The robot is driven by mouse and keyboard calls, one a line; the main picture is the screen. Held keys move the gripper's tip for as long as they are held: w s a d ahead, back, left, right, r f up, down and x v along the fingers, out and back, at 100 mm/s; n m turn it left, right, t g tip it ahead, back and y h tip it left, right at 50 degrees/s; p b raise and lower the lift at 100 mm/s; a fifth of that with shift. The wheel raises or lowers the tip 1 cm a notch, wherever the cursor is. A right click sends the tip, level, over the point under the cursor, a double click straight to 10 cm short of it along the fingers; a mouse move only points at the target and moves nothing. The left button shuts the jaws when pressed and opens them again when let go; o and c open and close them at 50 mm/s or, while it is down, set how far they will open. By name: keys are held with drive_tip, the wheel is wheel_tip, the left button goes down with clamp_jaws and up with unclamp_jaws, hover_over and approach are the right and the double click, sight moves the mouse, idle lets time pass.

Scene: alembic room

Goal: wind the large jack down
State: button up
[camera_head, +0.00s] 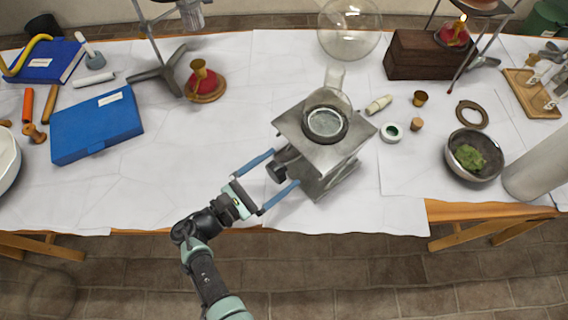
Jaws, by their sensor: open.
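The large jack (316,152) is a grey metal lab jack near the front edge of the table, with its top plate raised above its base. A round glass flask (327,102) sits in a dark ring on the plate. The jack's dark knob (277,172) faces me on its left front side. My gripper (275,170) is open, with one blue finger on each side of the knob. I cannot tell whether either finger touches it. The jack's inner mechanism is mostly hidden under the plate.
The white-papered table (220,140) is clear left of the jack.

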drive_tip(key=b+v, duration=0.1)
drive_tip(key=v, duration=0.9)
drive_tip(key=shift+s+a, duration=0.2)
drive_tip(key=w+a+r+m+y+p, duration=0.1)
drive_tip(key=w+r+m+y, duration=0.7)
drive_tip(key=w+r, duration=0.5)
drive_tip(key=w+r+m+t+y+p, duration=0.1)
drive_tip(key=w+r+m+t+y, duration=0.15)
drive_tip(key=r, duration=0.65)
drive_tip(key=w+r+m+t+y, duration=0.1)
drive_tip(key=w+r+m+t, duration=0.2)
drive_tip(key=r, duration=0.5)
drive_tip(key=s+d+r+m+t+y, duration=0.1)
drive_tip(key=s+d+r+m+t, duration=0.15)
drive_tip(key=r, duration=0.65)
drive_tip(key=s+d+r+m+t+y, duration=0.1)
drive_tip(key=d+r+m, duration=0.15)
drive_tip(key=r, duration=0.65)
drive_tip(key=s+d+r+m+t, duration=0.2)
drive_tip(key=s+r+t, duration=0.1)
drive_tip(key=s+r, duration=0.4)
drive_tip(key=s+d+r+m+t+p, duration=0.1)
drive_tip(key=s+r+t, duration=0.3)
drive_tip(key=s+r, duration=0.4)
wheel_tip(320, 180, up, 3)
drive_tip(key=shift+s+d+r+m+y, duration=0.1)
drive_tip(key=shift+s+d+m+y, duration=0.25)
drive_tip(key=shift+d, duration=0.55)
